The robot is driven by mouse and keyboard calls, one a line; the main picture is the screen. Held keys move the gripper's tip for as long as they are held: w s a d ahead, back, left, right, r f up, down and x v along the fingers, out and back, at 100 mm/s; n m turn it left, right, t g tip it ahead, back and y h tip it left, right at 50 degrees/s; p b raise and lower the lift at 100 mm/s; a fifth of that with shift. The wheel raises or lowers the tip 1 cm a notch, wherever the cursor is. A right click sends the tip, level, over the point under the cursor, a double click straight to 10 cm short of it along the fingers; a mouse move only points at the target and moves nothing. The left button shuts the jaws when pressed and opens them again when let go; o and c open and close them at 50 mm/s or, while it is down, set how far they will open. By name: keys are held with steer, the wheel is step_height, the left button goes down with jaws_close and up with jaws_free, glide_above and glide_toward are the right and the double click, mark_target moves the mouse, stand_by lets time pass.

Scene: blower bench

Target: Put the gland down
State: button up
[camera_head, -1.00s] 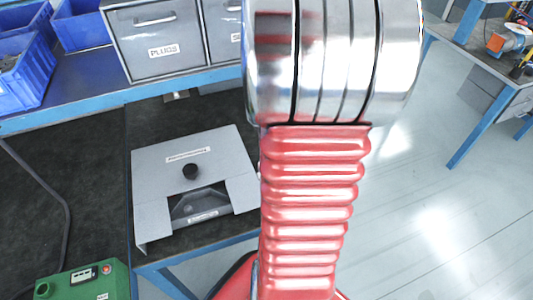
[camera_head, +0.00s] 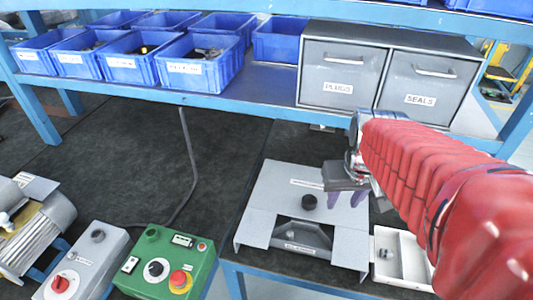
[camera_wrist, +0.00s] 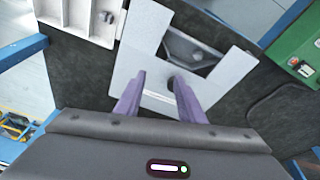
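My gripper (camera_head: 345,199) is over the right part of the grey bent metal cover (camera_head: 267,193). Its two purple fingers are apart, with nothing visibly held between them, and also show in the wrist view (camera_wrist: 158,78). A small grey metal piece (camera_head: 384,254), perhaps the gland, lies in the white tray (camera_head: 423,276) right of the cover. The piece also shows in the wrist view (camera_wrist: 106,17), in the tray at top left. It is too small to identify surely.
A green control box (camera_head: 168,262) and a grey switch box (camera_head: 82,262) stand at the front left, beside a motor (camera_head: 35,225). Blue bins (camera_head: 201,69) and grey drawers marked PLUGS (camera_head: 340,72) and SEALS (camera_head: 425,88) fill the shelf above. The dark mat behind is mostly clear.

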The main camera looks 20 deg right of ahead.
steer(key=s+a+r+n+t, duration=0.1)
steer(key=s+a+r, duration=0.1)
steer(key=a, duration=0.5)
steer(key=s+a+r+n+t+y, duration=0.1)
steer(key=a+r+n, duration=0.1)
steer(key=a, duration=0.5)
steer(key=shift+s+r+t, duration=0.35)
steer(key=shift+r+t, duration=0.05)
steer(key=shift+r, duration=0.3)
steer(key=shift+c, duration=0.6)
